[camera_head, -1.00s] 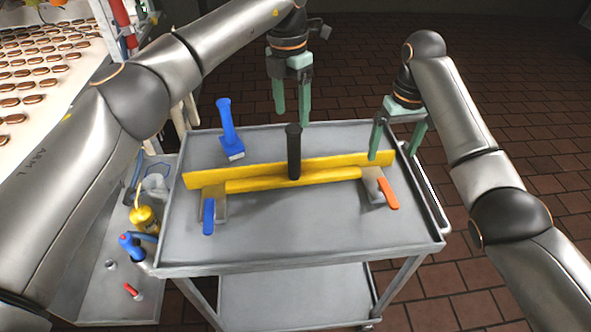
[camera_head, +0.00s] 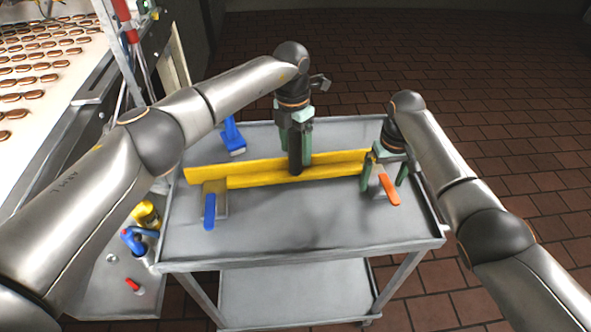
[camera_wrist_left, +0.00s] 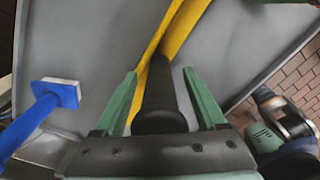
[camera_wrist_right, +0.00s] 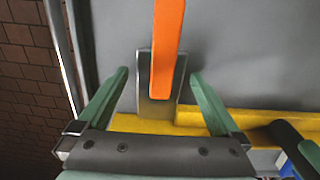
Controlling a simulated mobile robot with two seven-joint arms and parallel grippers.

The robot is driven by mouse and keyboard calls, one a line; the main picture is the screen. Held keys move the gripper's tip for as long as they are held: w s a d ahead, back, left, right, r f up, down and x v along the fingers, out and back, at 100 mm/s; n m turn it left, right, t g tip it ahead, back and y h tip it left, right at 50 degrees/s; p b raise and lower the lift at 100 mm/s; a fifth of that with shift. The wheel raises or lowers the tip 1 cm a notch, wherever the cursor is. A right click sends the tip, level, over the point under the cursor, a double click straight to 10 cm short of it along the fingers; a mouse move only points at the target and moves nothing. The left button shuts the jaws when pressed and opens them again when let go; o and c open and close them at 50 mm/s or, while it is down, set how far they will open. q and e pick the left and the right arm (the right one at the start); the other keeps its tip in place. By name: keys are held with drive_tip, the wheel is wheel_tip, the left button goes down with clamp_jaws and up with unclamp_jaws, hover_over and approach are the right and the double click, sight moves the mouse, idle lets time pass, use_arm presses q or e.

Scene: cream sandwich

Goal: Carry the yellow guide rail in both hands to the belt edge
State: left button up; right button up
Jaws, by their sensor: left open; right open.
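The yellow guide rail (camera_head: 250,175) lies across the top of the grey cart, with a black upright handle (camera_head: 295,162) at its middle. My left gripper (camera_head: 295,155) is open, with its fingers on either side of the black handle; the left wrist view shows the handle (camera_wrist_left: 160,95) between the fingers. My right gripper (camera_head: 384,184) is open near the rail's right end. In the right wrist view an orange-handled scraper (camera_wrist_right: 165,45) lies between its spread fingers, with the yellow rail (camera_wrist_right: 205,120) crossing behind it. Contact cannot be told.
A blue-handled scraper (camera_head: 210,208) lies at the rail's left end and a blue brush (camera_head: 232,137) behind the rail. The front of the cart top (camera_head: 300,240) is clear. The belt with round biscuits (camera_head: 40,65) is at the far left.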

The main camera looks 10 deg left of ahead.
use_arm(q)
drive_tip(key=shift+f, duration=0.25)
use_arm(e)
drive_tip(key=shift+f, duration=0.25)
use_arm(q)
drive_tip(key=shift+c, duration=0.3)
use_arm(e)
drive_tip(key=shift+c, duration=0.4)
use_arm(q)
drive_tip(key=c, duration=1.1)
use_arm(e)
drive_tip(key=c, duration=1.1)
clamp_jaws()
use_arm(q)
drive_tip(key=shift+r, duration=0.1)
use_arm(e)
drive_tip(key=shift+r, duration=0.15)
